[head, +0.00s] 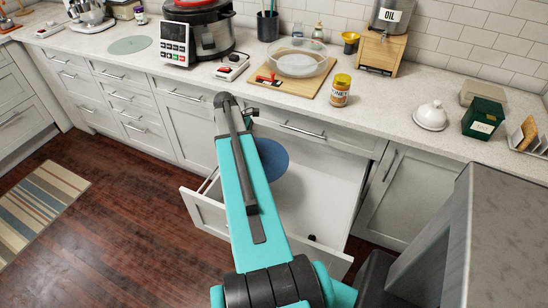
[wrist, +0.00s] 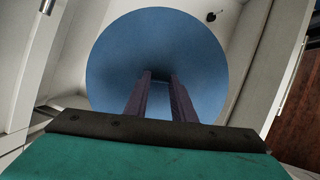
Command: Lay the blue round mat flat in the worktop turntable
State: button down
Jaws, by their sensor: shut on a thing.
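The blue round mat (head: 272,160) shows partly behind my arm in the head view, over the open drawer. In the wrist view the mat (wrist: 158,35) fills the middle, and the two dark fingers of my gripper (wrist: 160,76) reach onto it and are shut on it. My gripper is hidden behind my arm in the head view. A clear, shallow round tray with a raised rim (head: 300,66), which looks like the turntable, sits on the worktop on a wooden board. No mat shows in it.
The open white drawer (head: 325,190) holds a small dark item (head: 312,238). A honey jar (head: 340,90) stands right of the wooden board (head: 322,83). An oil dispenser (head: 388,45) is behind it, and a red-handled tool (head: 268,80) lies on the board. A pale green disc (head: 130,45) lies far left.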

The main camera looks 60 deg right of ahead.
jog(key=w+a+r+n+h, duration=0.1)
jog(key=w+a+r+n, duration=0.1)
jog(key=w+a+r, duration=0.4)
jog(key=w+a+r+n+t, duration=0.1)
jog(key=w+a, duration=0.8)
jog(key=a, duration=0.2)
jog(key=w+a+r+n+h, duration=0.1)
jog(key=w+a+r+n, duration=0.1)
jog(key=w+a+r, duration=0.4)
jog(key=w+a+f+n+b, duration=0.1)
jog(key=w+a+b, duration=0.1)
jog(key=a, duration=0.5)
jog(key=w+a+f+b, duration=0.2)
jog(key=a+b, duration=0.2)
jog(key=a, duration=0.3)
jog(key=w+a+f+n+b, duration=0.1)
jog(key=w+a+b, duration=0.1)
jog(key=a+b, duration=0.2)
jog(key=a, duration=0.3)
jog(key=shift+f+n+t, duration=0.3)
jog(key=shift+f+t, duration=0.05)
jog(key=shift+t, duration=0.05)
jog(key=shift+w, duration=0.1)
